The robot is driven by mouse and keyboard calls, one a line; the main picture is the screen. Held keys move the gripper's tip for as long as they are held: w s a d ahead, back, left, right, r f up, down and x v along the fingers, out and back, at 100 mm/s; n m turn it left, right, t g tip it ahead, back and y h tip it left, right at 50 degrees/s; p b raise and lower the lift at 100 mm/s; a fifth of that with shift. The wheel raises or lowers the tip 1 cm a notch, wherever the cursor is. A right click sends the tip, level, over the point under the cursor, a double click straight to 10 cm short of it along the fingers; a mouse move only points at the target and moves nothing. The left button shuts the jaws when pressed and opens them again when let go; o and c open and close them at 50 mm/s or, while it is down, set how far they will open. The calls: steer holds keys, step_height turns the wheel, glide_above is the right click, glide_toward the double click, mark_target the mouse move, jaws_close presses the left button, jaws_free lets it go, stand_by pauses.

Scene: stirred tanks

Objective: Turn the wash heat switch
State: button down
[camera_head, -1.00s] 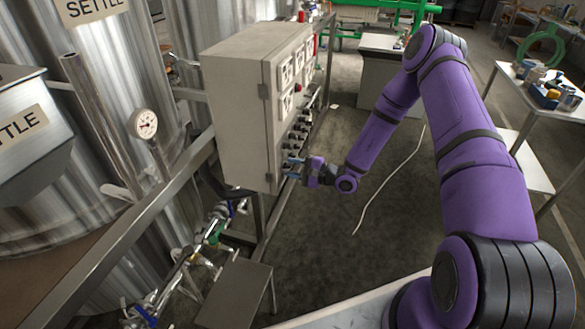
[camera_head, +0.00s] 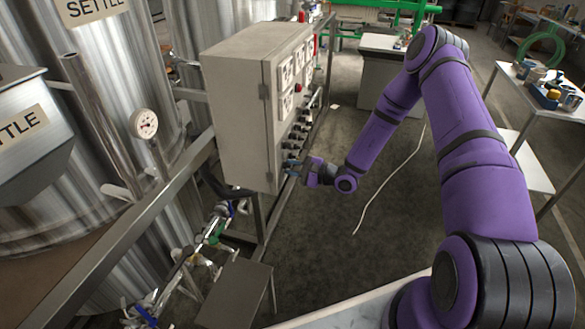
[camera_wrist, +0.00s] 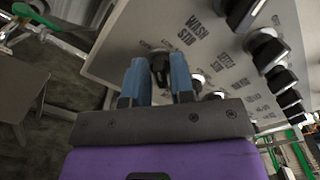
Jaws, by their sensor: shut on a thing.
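The grey control cabinet (camera_head: 240,120) stands left of my arm, with a row of black knobs on its front panel. In the wrist view a black switch knob (camera_wrist: 160,66) sits between the two blue fingers of my gripper (camera_wrist: 160,80), which is shut on it. Its label is mostly hidden or too small to read, so I cannot confirm its name. A "WASH STR" label (camera_wrist: 194,32) is printed on the panel just up and right of it. In the head view my gripper (camera_head: 290,166) is at the lowest near end of the knob row.
A metal rail (camera_head: 150,220) and a small grey stand (camera_head: 235,292) are left and below. A white cable (camera_head: 385,190) lies on open floor.

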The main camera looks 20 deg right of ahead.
steer(key=m, duration=0.6)
steer(key=shift+d, duration=0.1)
stand_by(0.5)
steer(key=c, duration=1.2)
jaws_free()
steer(key=shift+w, duration=0.1)
steer(key=shift+d, duration=0.1)
steer(key=v, duration=1)
steer(key=shift+s+d, duration=0.25)
